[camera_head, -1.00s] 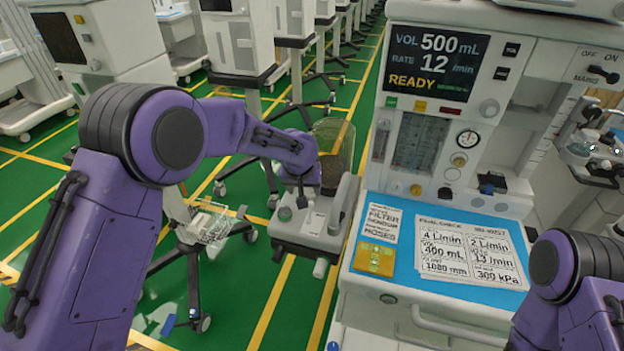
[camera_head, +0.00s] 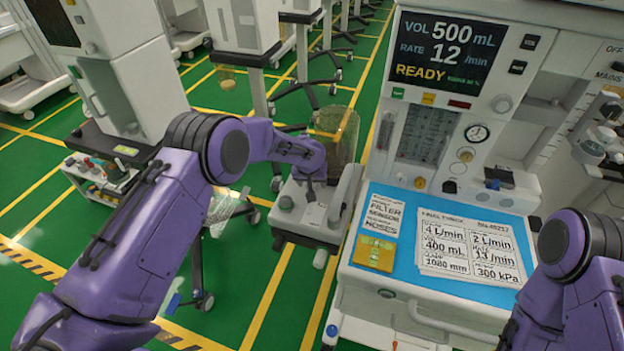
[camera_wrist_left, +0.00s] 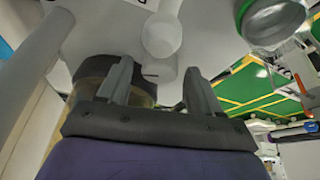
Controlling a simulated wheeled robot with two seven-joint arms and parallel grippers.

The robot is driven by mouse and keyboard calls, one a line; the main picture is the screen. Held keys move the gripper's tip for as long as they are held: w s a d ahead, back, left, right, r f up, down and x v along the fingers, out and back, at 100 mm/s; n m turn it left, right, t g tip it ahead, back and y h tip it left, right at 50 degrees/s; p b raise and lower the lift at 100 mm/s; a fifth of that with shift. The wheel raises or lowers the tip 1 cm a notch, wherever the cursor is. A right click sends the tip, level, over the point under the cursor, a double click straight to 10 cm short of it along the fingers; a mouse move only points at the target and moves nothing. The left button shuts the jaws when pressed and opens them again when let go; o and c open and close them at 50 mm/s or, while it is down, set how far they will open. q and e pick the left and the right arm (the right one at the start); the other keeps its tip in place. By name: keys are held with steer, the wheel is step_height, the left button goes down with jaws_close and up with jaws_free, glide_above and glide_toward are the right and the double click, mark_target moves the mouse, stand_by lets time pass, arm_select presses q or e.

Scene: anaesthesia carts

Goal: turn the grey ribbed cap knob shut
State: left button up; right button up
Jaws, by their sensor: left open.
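A light grey unit (camera_head: 303,228) hangs at the left side of the cart. A small dark grey knob (camera_head: 286,202) stands on its left part; it may be the cap knob, but I cannot make out ribs. My left gripper (camera_head: 311,190) is over the unit, right of this knob. In the left wrist view its two fingers (camera_wrist_left: 160,88) are apart with nothing between them. A smooth pale round part (camera_wrist_left: 162,35) is beyond the fingertips. My right gripper is out of view.
A clear amber canister (camera_head: 338,135) stands right behind my left gripper; it also shows behind the left finger in the wrist view (camera_wrist_left: 90,75). The cart's blue top (camera_head: 480,280) holds papers. Green floor lies left of the unit.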

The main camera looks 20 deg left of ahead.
arm_select(q)
steer(key=shift+s+r, duration=0.1)
steer(key=c, duration=1.1)
steer(key=shift+o, duration=0.2)
steer(key=shift+m, duration=0.3)
steer(key=m+h+b, duration=0.1)
steer(key=m, duration=0.1)
steer(key=m+h+b, duration=0.1)
steer(key=m+b, duration=0.1)
steer(key=shift+a+f+m, duration=0.1)
steer(key=shift+f+m, duration=0.1)
steer(key=shift+m, duration=0.1)
steer(key=m+b, duration=0.1)
steer(key=m, duration=0.1)
steer(key=m+g+h+b, duration=0.1)
steer(key=m+b, duration=0.1)
steer(key=shift+w+m+h, duration=0.2)
steer(key=shift+m+h, duration=0.1)
steer(key=m+b, duration=0.1)
steer(key=m, duration=0.1)
steer(key=m+g+h+b, duration=0.1)
steer(key=m+b, duration=0.1)
steer(key=shift+a+g, duration=0.1)
steer(key=shift+g, duration=0.2)
steer(key=shift+r+m+g+b, duration=0.15)
steer(key=shift+m+g+b, duration=0.55)
steer(key=shift+m, duration=0.9)
